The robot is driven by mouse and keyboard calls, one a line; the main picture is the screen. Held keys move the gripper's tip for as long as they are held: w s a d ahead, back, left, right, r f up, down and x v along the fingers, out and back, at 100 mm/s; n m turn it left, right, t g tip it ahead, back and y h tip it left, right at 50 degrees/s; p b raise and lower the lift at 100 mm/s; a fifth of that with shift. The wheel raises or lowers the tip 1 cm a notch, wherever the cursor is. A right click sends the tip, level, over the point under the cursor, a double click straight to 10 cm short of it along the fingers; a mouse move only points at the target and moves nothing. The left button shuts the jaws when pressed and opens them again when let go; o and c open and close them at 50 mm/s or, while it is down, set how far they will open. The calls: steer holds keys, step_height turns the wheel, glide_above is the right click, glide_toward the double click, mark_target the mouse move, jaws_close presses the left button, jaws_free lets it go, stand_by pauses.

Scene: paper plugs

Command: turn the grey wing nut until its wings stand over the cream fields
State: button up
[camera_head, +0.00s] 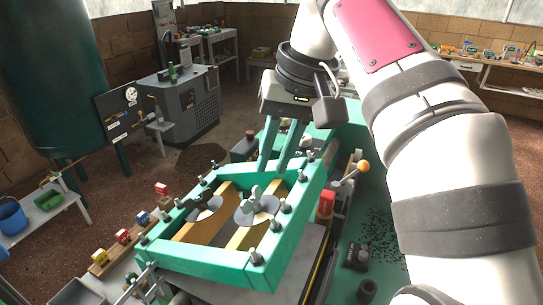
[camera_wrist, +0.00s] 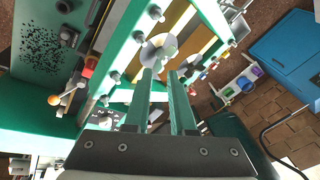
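The grey wing nut (camera_head: 254,198) stands upright on a pale round disc (camera_head: 268,206) in the green frame (camera_head: 190,261). In the wrist view the wing nut (camera_wrist: 160,43) is small and lies just beyond the fingertips. I cannot clearly tell the cream fields on the disc or which fields the wings stand over. My gripper (camera_head: 274,174) points down, a little above and behind the wing nut. The wrist view shows its two green fingers (camera_wrist: 160,73) apart, with nothing between them.
A second disc with a dark wing nut (camera_head: 205,200) sits left in the same frame. Several bolts stand along the frame's rim. A lever with an orange knob (camera_head: 363,166) and a red block (camera_head: 326,202) are to the right. Colored blocks (camera_head: 122,236) line a wooden strip on the left.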

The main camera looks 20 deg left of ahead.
steer(key=d+m+y, duration=0.1)
steer(key=d+m, duration=0.1)
steer(key=d+r+m+y, duration=0.1)
steer(key=d+m, duration=0.1)
steer(key=d, duration=0.1)
steer(key=s+d+r+m+y, duration=0.1)
steer(key=d+m+y, duration=0.1)
steer(key=shift+d+r, duration=0.2)
steer(key=shift+d, duration=0.2)
jaws_close()
glide_toward(241, 204)
steer(key=f, duration=0.2)
steer(key=w+d+f, duration=0.1)
steer(key=f, duration=0.1)
steer(key=shift+f, duration=0.1)
steer(key=a, duration=0.1)
steer(key=a+f, duration=0.1)
steer(key=a, duration=0.1)
steer(key=shift+w+a+f, duration=0.1)
steer(key=shift+a+f, duration=0.1)
steer(key=shift+a, duration=0.15)
steer(key=shift+s+a+f+m+t, duration=0.1)
steer(key=shift+s+m+t, duration=0.1)
steer(key=shift+m+t, duration=0.4)
steer(key=shift+s+a+m+t, duration=0.1)
steer(key=shift+s+m+t, duration=0.1)
steer(key=shift+m+t, duration=0.35)
